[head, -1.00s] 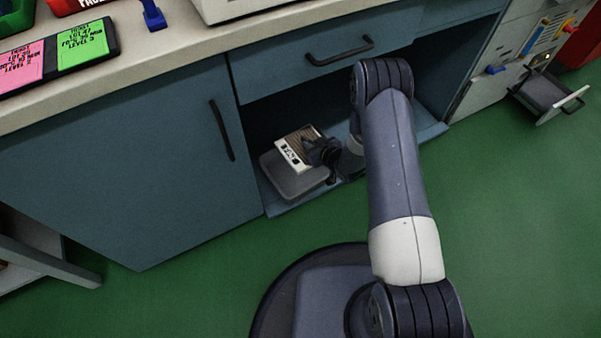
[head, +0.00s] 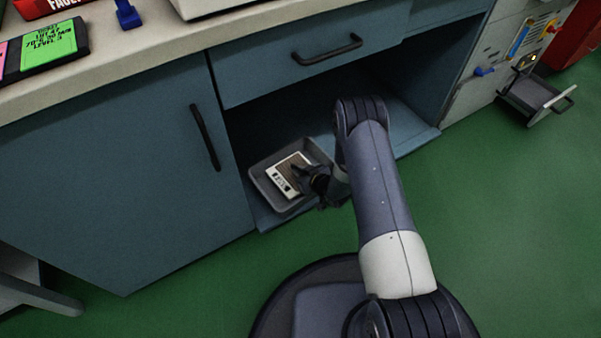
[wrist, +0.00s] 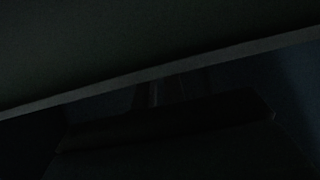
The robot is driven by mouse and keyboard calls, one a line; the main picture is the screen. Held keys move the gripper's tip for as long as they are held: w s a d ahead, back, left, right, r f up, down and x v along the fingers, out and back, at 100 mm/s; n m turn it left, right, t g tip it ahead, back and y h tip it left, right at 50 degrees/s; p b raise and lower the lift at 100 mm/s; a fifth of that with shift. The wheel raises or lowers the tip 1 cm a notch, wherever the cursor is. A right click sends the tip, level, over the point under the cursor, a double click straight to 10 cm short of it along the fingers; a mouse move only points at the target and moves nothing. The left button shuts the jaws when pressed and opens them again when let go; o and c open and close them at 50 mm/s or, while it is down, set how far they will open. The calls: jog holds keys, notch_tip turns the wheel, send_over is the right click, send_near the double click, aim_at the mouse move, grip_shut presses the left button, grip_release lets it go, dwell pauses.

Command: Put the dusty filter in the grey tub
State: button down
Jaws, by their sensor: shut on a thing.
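The dusty filter (head: 280,184), a pale-framed flat panel with a brownish pleated face and dark print, lies within the outline of the grey tub (head: 262,190) in the head view. I cannot tell whether it touches the tub's floor or hangs just above it. The tub stands at the left of the open bay under the counter. My gripper (head: 304,177) is shut on the filter's right side, at the tub's right rim. The wrist view is very dark and shows no clear filter or tub.
The open bay (head: 395,115) has free shelf room to the right of my arm. A drawer with a dark handle (head: 328,50) is above it, and a closed cupboard door (head: 120,170) is to the left. A small drawer (head: 535,98) stands open at the far right.

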jog(key=shift+f, duration=0.5)
jog(key=c, duration=1.5)
grip_release()
jog(key=shift+r, duration=0.15)
jog(key=p+v, duration=0.5)
jog(key=v, duration=0.7)
jog(key=shift+r, duration=0.35)
